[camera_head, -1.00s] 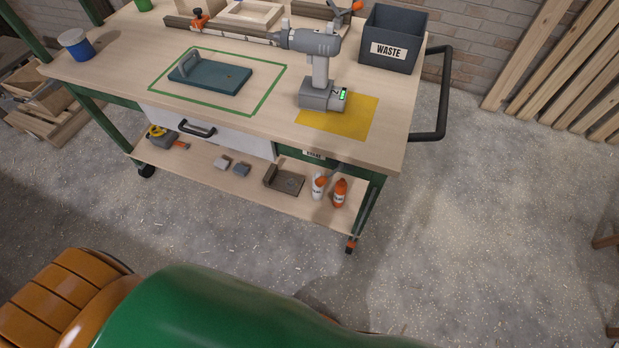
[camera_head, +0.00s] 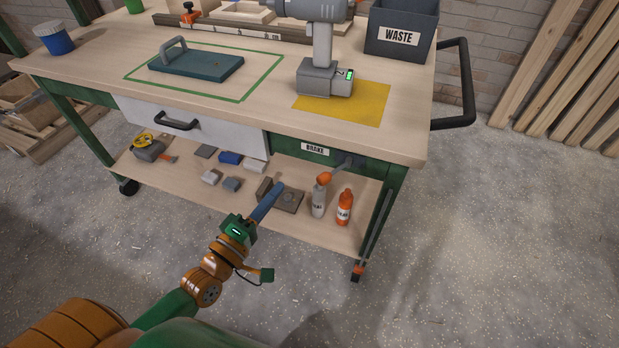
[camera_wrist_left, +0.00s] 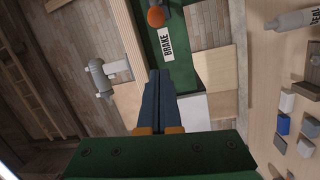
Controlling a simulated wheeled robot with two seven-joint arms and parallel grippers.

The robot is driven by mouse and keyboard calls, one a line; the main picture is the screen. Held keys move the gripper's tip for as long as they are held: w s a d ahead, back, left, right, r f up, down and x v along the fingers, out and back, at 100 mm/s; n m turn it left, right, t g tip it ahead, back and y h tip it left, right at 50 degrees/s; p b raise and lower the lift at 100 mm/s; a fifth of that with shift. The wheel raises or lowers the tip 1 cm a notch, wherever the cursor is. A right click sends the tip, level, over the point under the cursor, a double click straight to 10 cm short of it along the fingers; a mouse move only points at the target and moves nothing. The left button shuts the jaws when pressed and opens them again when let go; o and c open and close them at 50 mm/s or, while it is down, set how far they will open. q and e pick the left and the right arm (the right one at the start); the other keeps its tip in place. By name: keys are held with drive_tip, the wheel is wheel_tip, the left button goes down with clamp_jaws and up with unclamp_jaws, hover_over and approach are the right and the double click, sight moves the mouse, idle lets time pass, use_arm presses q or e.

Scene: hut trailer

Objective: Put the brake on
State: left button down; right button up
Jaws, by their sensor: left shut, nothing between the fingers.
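The trolley bench has a green front rail with a white BRAKE label (camera_head: 315,149), also in the left wrist view (camera_wrist_left: 166,42). To the label's right is a grey lever (camera_head: 343,167) that slopes down and left to an orange knob (camera_head: 325,178). The knob also shows in the left wrist view (camera_wrist_left: 155,17), by the label. My left gripper (camera_head: 279,187) is shut and empty, its blue fingers pointing toward the bench, left of the knob and apart from it. Its fingers fill the middle of the left wrist view (camera_wrist_left: 158,73). My right gripper is not in view.
A grey and an orange bottle (camera_head: 344,207) stand on the lower shelf (camera_head: 215,195) close below the knob. A white drawer (camera_head: 195,128) is left of the label. A drill (camera_head: 322,65) and waste bin (camera_head: 401,31) stand on top. The floor in front is clear.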

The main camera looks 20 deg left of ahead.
sight(332, 172)
use_arm(q)
drive_tip(key=w+d, duration=0.5)
drive_tip(key=w, duration=0.1)
drive_tip(key=shift+w+d+f, duration=0.15)
drive_tip(key=shift+w+d, duration=0.05)
drive_tip(key=shift+w, duration=0.2)
